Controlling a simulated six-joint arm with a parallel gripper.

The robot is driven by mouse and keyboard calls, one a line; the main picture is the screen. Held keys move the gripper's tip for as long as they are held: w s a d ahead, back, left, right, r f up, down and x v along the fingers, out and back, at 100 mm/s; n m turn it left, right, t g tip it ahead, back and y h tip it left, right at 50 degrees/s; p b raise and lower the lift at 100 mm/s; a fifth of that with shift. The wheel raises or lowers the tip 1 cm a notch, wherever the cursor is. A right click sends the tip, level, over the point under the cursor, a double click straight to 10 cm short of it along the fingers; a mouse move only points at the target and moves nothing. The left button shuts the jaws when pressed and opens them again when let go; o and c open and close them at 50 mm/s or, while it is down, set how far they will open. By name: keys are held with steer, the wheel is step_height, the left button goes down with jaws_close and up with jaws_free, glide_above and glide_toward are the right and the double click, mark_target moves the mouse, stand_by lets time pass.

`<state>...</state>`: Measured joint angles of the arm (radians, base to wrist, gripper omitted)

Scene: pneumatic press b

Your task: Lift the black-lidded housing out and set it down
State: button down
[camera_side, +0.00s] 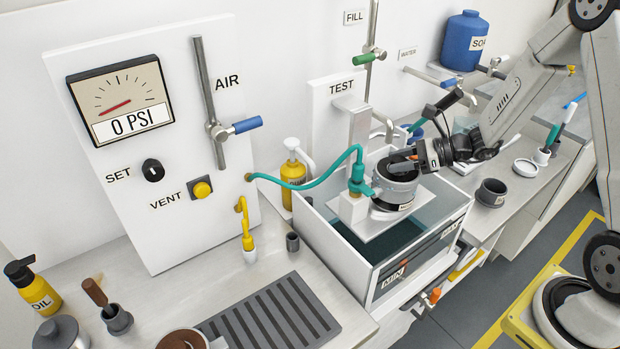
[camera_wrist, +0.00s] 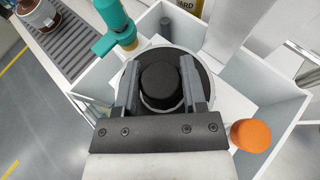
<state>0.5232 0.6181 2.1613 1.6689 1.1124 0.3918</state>
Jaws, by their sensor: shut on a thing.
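The black-lidded housing (camera_side: 393,196) is a grey cylinder standing on a white plate (camera_side: 386,229) in the glass-walled test tank (camera_side: 352,250). In the wrist view its black lid (camera_wrist: 163,60) shows a round raised knob (camera_wrist: 160,84). My gripper (camera_side: 402,164) is above the housing, and in the wrist view its two fingers (camera_wrist: 160,88) are shut on the knob from both sides. A teal hose fitting (camera_side: 358,180) stands beside the housing. I cannot tell whether the housing's base touches the plate.
The gauge panel (camera_side: 150,140) stands left of the tank. A ribbed grey mat (camera_side: 270,320) lies on the bench in front. A dark cup (camera_side: 491,193) and a white dish (camera_side: 525,167) sit on the right bench. An orange knob (camera_wrist: 250,136) shows beside the tank.

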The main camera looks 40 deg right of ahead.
steer(key=s+a, duration=0.1)
steer(key=s, duration=1.2)
steer(key=shift+a, duration=0.25)
stand_by(1.1)
steer(key=shift+s, duration=0.1)
steer(key=w+d+r+m+t+h, duration=0.2)
steer(key=w+d+r+m+h, duration=0.15)
steer(key=d, duration=0.55)
steer(key=w+d+r+m+t+h, duration=0.2)
steer(key=d+r+m+h, duration=0.25)
steer(key=d, duration=0.35)
steer(key=s+d+r+m+g+h, duration=0.3)
steer(key=d+r+m+h, duration=0.6)
steer(key=d+r, duration=0.4)
steer(key=shift+s+d+r+h, duration=0.15)
steer(key=shift+s+r+h, duration=0.45)
steer(key=shift+r, duration=1.05)
